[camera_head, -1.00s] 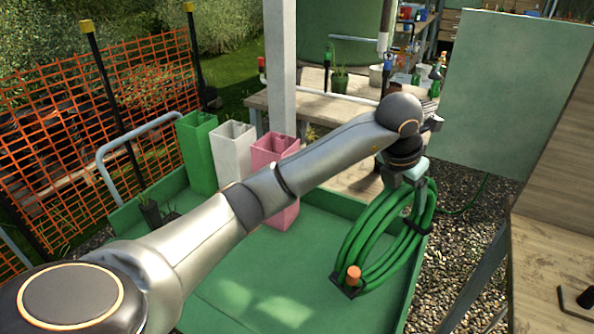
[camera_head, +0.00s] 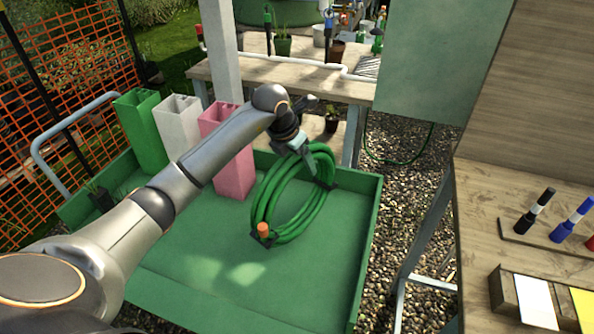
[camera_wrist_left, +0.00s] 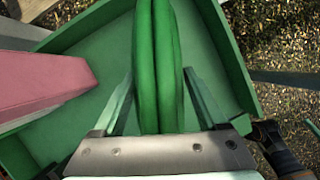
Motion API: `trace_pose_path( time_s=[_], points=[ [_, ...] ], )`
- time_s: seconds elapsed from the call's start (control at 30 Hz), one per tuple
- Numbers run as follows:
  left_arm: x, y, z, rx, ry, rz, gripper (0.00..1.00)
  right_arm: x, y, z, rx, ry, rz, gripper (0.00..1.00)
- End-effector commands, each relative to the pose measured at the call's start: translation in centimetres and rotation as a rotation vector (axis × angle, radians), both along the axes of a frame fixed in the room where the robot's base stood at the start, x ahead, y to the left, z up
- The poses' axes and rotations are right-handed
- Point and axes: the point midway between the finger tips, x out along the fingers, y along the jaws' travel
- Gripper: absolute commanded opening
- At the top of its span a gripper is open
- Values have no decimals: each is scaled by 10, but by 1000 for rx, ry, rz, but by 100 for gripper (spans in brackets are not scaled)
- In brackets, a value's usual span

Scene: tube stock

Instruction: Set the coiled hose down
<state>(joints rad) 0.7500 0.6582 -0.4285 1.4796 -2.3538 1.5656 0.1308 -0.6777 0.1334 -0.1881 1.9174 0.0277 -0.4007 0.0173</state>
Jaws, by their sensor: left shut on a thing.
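The coiled green hose (camera_head: 295,207) stands tilted, with dark ties and an orange end, over the green tray (camera_head: 165,285) in the head view. My left gripper (camera_head: 302,160) is shut on the top of the coil. In the left wrist view the hose (camera_wrist_left: 158,60) runs between the fingers of the left gripper (camera_wrist_left: 158,100). The coil's lower end looks close to the tray floor; I cannot tell whether it touches. My right gripper is not in view.
Green (camera_head: 142,130), white (camera_head: 180,130) and pink (camera_head: 232,165) square tubes stand along the tray's back left. A wooden bench (camera_head: 300,82) is behind. A wooden worktop (camera_head: 500,215) with markers is at the right. The tray's front is clear.

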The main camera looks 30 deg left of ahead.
Motion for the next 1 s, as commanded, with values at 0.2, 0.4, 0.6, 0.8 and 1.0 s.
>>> trace_pose_path(
  time_s=[0.2, 0.4, 0.6, 0.8, 1.0],
  points=[
    [0, 6, -22, -2, 0, 0, 0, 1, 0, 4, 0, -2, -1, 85],
    [1, 7, -36, 0, -5, 0, 0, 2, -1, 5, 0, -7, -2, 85],
    [1, 7, -36, 0, -5, 0, 0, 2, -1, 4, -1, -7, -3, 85],
    [0, 7, -40, 1, 1, 0, 88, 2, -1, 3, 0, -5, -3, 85],
    [0, 7, -40, 1, 1, 0, 100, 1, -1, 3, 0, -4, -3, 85]
  ],
)
